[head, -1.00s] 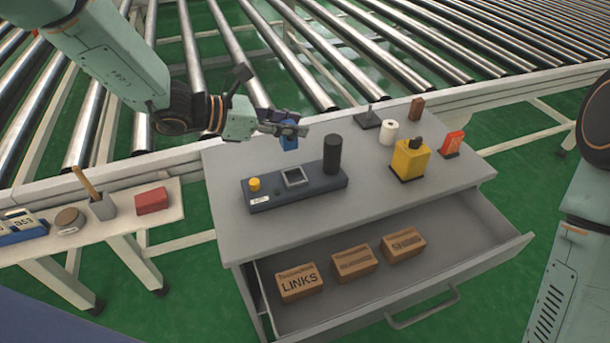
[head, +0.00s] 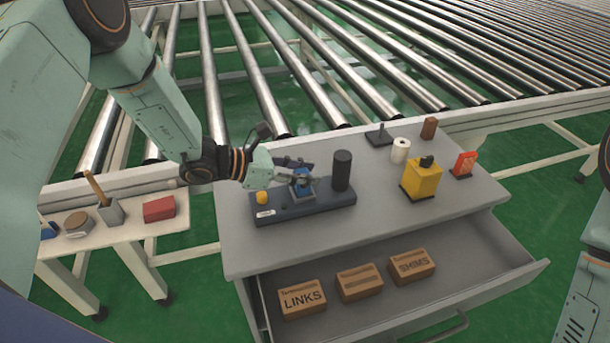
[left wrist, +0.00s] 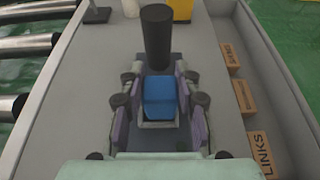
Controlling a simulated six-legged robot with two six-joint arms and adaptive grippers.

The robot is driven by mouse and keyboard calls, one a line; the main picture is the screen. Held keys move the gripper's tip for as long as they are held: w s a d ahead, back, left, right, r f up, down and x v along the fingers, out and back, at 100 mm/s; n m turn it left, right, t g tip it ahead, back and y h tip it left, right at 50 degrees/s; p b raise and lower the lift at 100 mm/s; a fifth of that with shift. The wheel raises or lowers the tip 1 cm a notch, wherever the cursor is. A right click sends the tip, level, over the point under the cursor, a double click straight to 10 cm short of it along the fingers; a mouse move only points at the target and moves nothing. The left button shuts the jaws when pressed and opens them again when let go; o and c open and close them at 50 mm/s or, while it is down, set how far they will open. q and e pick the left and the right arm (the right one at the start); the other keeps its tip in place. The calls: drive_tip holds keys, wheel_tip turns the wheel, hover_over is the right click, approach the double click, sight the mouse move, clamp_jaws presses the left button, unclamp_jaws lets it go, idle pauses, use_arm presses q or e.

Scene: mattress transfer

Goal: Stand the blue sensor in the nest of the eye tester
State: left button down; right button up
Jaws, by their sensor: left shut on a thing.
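The blue sensor (head: 300,178) is between the fingers of my left gripper (head: 294,176), at the square nest of the eye tester (head: 330,198). In the left wrist view the sensor (left wrist: 160,97) is a blue block with a finger on each side and the pale nest rim (left wrist: 158,124) showing at its near edge. The gripper is shut on it. The fingers hide the sensor's base in the head view, so I cannot tell if it is fully seated. The tester has a yellow button and a black cylinder (head: 342,170). My right gripper is not in view.
The tester stands on a grey cabinet top (head: 377,215). The open drawer (head: 470,260) holds labelled boxes. A side shelf (head: 140,238) is at left.

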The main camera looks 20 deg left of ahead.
use_arm(q)
drive_tip(key=shift+f, duration=0.5)
drive_tip(key=shift+w+a+f, duration=0.1)
drive_tip(key=shift+w, duration=0.2)
drive_tip(key=shift+s+f+b, duration=0.15)
drive_tip(key=shift+s+b, duration=0.05)
drive_tip(key=shift+b, duration=0.1)
drive_tip(key=c, duration=1.3)
unclamp_jaws()
drive_tip(key=shift+c, duration=0.2)
drive_tip(key=o, duration=0.4)
drive_tip(key=shift+w, duration=0.15)
